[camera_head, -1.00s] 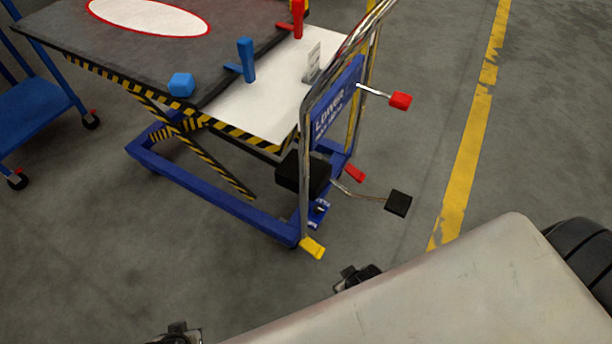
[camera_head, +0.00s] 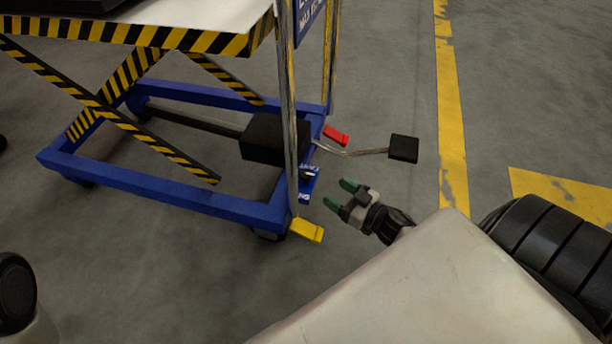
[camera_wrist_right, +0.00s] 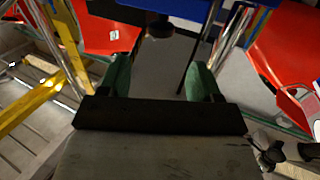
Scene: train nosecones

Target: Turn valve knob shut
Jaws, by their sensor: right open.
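A small dark knob-like part (camera_head: 308,174) sits by a blue plate with white marks at the lower end of the lift cart's frame, beside a chrome post. I cannot tell which way it is turned. My right gripper (camera_head: 340,195), with green fingertips, is open and empty to the right of this part, apart from it. In the right wrist view the two green fingers (camera_wrist_right: 158,80) are spread. A dark round knob-like piece (camera_wrist_right: 160,27) shows beyond them near the top middle, apart from them. My left gripper is out of view.
The lift cart has a blue base (camera_head: 165,188), a black box (camera_head: 272,138), a red pedal (camera_head: 336,135), a black pedal (camera_head: 403,148) and a yellow foot piece (camera_head: 306,230). Open grey floor lies right of the cart, with yellow lines (camera_head: 452,120).

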